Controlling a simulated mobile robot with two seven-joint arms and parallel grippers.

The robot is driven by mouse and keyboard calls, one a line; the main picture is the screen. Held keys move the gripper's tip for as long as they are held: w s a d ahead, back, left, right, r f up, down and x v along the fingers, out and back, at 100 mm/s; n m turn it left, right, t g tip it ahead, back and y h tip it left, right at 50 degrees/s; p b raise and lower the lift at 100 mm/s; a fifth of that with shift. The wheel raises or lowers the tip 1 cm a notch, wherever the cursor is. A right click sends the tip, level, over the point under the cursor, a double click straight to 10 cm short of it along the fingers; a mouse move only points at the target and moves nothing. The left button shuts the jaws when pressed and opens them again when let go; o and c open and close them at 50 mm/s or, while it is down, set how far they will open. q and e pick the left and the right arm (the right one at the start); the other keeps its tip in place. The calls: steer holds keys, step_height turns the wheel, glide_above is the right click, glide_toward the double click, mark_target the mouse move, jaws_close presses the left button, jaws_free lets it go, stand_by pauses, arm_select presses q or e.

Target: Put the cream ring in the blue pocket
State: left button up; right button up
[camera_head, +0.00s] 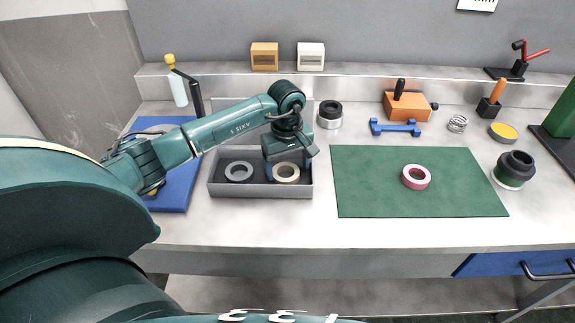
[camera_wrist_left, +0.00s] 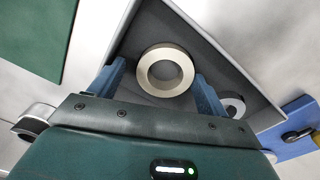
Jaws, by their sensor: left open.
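The cream ring (camera_head: 287,181) lies in the right part of a grey tray (camera_head: 260,193). My left gripper (camera_head: 287,168) is open directly over it. In the left wrist view the cream ring (camera_wrist_left: 165,92) shows between the two blue fingers of the left gripper (camera_wrist_left: 160,73), with a gap on each side. A blue board (camera_head: 172,202) lies left of the tray, partly hidden by my left arm. I cannot make out a blue pocket on it. My right gripper is not in view.
A grey ring (camera_head: 230,176) lies in the tray's left part. A pink ring (camera_head: 416,186) lies on a green mat (camera_head: 370,195). Black-and-white round parts (camera_head: 330,118), an orange block (camera_head: 405,106) and a blue fixture (camera_head: 396,129) stand behind. The bench front is clear.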

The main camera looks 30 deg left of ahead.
arm_select(q)
steer(key=shift+s+f+p, duration=0.45)
steer(key=shift+f+p, duration=0.05)
step_height(320, 180, up, 13)
steer(key=shift+w+a+b, duration=0.15)
steer(key=shift+a+b, duration=0.1)
steer(key=shift+b, duration=0.1)
steer(key=shift+f, duration=0.15)
